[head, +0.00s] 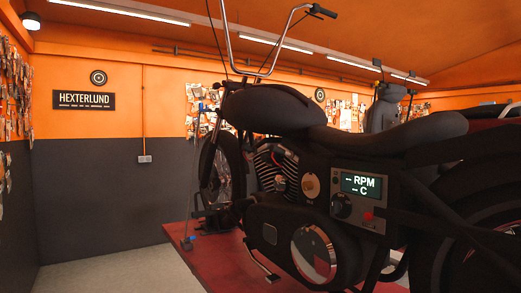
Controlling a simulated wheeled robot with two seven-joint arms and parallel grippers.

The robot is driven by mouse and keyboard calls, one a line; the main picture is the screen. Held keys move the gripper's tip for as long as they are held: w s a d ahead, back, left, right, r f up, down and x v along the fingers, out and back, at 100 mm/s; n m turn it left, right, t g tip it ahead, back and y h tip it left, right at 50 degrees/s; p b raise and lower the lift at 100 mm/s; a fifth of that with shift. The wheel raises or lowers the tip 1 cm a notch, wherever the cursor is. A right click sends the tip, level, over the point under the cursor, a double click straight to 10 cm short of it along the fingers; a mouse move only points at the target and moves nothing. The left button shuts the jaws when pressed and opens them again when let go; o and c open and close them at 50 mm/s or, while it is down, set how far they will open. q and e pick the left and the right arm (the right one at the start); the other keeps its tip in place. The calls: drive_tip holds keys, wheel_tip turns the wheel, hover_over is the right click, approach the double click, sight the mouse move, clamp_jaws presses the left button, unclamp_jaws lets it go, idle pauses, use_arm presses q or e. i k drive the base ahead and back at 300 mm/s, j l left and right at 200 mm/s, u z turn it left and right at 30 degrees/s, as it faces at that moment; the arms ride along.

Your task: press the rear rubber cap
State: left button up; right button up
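A black motorcycle (270,108) with tall chrome handlebars stands on a red lift (232,255), its front wheel toward the left. On its side is a grey panel with a lit display (361,186) reading "-- RPM" and "-- C". Below the display are a black round knob (341,206) and a small red button (368,216). Left of the panel is a tan round disc (310,186), and further left a small reddish cap (280,184) by the engine fins. I cannot tell which part, if any, is the rear rubber cap. Neither gripper is in view.
The motorcycle's dark rear wheel and frame fill the right side. A large chrome round cover (314,254) is low on the engine. Light floor (120,270) is clear at the lower left. Another dark motorcycle seat shows behind.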

sight(274, 149)
drive_tip(key=i+j, duration=0.15)
drive_tip(key=j, duration=0.2)
drive_tip(key=i+j+z, duration=0.1)
drive_tip(key=i+j, duration=0.25)
drive_tip(key=j, duration=0.3)
drive_tip(key=i+j, duration=0.15)
drive_tip(key=j, duration=0.2)
drive_tip(key=i+j+z, duration=0.1)
drive_tip(key=j, duration=0.25)
drive_tip(key=i+j, duration=0.15)
drive_tip(key=j, duration=0.2)
drive_tip(key=i+j+z, duration=0.1)
drive_tip(key=j, duration=0.25)
drive_tip(key=i+j, duration=0.2)
drive_tip(key=j, duration=0.15)
